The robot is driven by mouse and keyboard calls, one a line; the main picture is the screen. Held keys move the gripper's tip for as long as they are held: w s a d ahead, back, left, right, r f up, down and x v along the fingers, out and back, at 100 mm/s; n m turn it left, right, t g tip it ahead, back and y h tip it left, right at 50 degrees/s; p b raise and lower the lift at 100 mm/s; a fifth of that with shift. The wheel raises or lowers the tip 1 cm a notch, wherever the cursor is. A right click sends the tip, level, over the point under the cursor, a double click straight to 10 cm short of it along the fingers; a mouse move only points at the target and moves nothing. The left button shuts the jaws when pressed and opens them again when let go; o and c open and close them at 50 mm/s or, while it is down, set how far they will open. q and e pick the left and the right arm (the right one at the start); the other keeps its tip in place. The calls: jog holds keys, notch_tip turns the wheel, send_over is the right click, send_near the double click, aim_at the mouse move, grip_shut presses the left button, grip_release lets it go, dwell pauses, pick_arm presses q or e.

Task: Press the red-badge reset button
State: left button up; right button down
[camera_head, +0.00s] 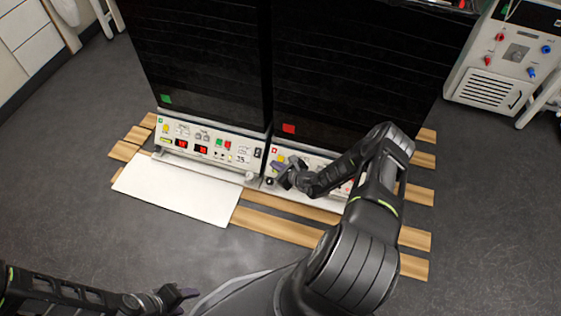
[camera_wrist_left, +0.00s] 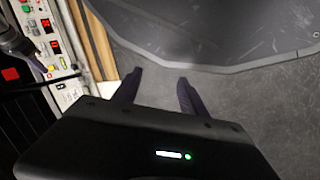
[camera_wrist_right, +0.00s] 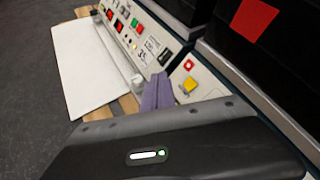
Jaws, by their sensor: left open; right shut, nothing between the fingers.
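The right-hand dark cabinet carries a red square badge (camera_head: 289,128), also large in the right wrist view (camera_wrist_right: 254,18). Below it is a pale control panel with a yellow button (camera_wrist_right: 190,86) beside a small red-and-white mark (camera_wrist_right: 188,64). My right gripper (camera_head: 281,176) is shut and empty in front of this panel's left end. Its purple fingertips (camera_wrist_right: 158,88) appear just left of the yellow button in the right wrist view; I cannot tell the exact gap in depth. My left gripper (camera_head: 185,295) is open and empty, low over the floor; its spread fingers (camera_wrist_left: 158,90) show in the left wrist view.
The left cabinet has a green badge (camera_head: 166,99) and a similar panel (camera_head: 205,141) with red displays. A white board (camera_head: 178,188) lies before it on wooden slats (camera_head: 280,223). My right arm covers part of the right panel. Open grey floor lies in front.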

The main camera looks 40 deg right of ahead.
aim_at(281, 158)
jog(key=w+d+f+b, duration=0.1)
jog(key=f+b, duration=0.1)
jog(key=b, duration=0.1)
jog(key=w+d+f+b, duration=0.1)
jog(key=d+f+b, duration=0.1)
jog(key=b, duration=0.1)
jog(key=shift+w+d+f+b, duration=0.1)
jog(key=shift+w+d+b, duration=0.1)
jog(key=shift+b, duration=0.1)
pick_arm(q)
notch_tip(281, 158, down, 9)
jog(key=w+a+b, duration=0.1)
jog(key=w, duration=0.1)
jog(key=shift+t, duration=0.3)
pick_arm(e)
jog(key=shift+w+d+f, duration=0.25)
jog(key=shift+w+d, duration=0.05)
jog(key=shift+d, duration=0.1)
pick_arm(q)
jog(key=shift+r, duration=0.15)
jog(key=shift+s, duration=0.1)
dwell(0.4)
jog(key=shift+f+b, duration=0.35)
jog(key=shift+f, duration=0.05)
pick_arm(e)
jog(key=shift+w+d+f, duration=0.2)
jog(key=shift+d+f, duration=0.05)
